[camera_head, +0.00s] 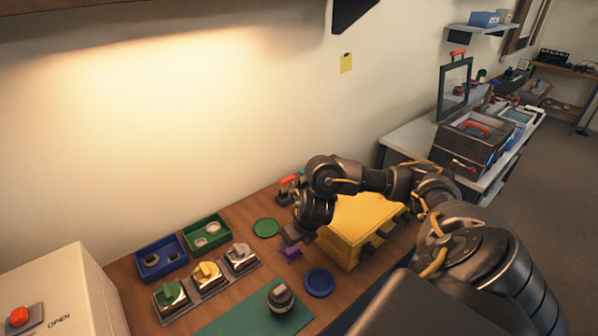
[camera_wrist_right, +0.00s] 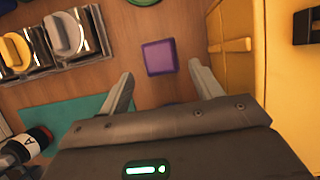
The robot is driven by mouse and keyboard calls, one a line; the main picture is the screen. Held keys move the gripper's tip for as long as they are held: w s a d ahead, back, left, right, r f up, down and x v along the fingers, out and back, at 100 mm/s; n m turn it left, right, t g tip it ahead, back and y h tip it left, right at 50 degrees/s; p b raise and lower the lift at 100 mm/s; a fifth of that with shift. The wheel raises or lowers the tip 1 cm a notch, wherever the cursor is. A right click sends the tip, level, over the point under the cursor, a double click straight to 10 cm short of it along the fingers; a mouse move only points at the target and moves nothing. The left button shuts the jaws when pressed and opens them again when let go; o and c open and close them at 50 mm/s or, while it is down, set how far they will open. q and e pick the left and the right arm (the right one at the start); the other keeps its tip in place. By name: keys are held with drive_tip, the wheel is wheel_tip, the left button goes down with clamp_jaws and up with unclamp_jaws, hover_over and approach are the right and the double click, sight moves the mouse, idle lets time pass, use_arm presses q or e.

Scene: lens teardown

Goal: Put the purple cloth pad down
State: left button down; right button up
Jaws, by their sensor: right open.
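The purple cloth pad (camera_head: 290,253) is a small square block on the brown wooden bench, between the green disc and the blue disc. In the right wrist view the pad (camera_wrist_right: 160,57) lies just ahead of my fingertips, with bare wood around it. My right gripper (camera_wrist_right: 160,72) is open and empty. Its two fingers are apart, one to each side of the pad's line, and neither appears to touch it. In the head view my right gripper (camera_head: 291,238) is over the bench, close to the pad, with its fingers hard to make out. My left gripper is out of view.
A yellow case (camera_head: 360,225) stands close to the right of the pad. A blue disc (camera_head: 319,282) and a green disc (camera_head: 266,228) lie nearby. Holders with coloured knobs (camera_head: 208,278), two bins and a lens on a green mat (camera_head: 235,318) fill the left.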

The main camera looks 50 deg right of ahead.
use_arm(q)
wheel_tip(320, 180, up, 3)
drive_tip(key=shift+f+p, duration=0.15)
drive_tip(key=shift+p, duration=0.7)
use_arm(e)
drive_tip(key=v, duration=0.5)
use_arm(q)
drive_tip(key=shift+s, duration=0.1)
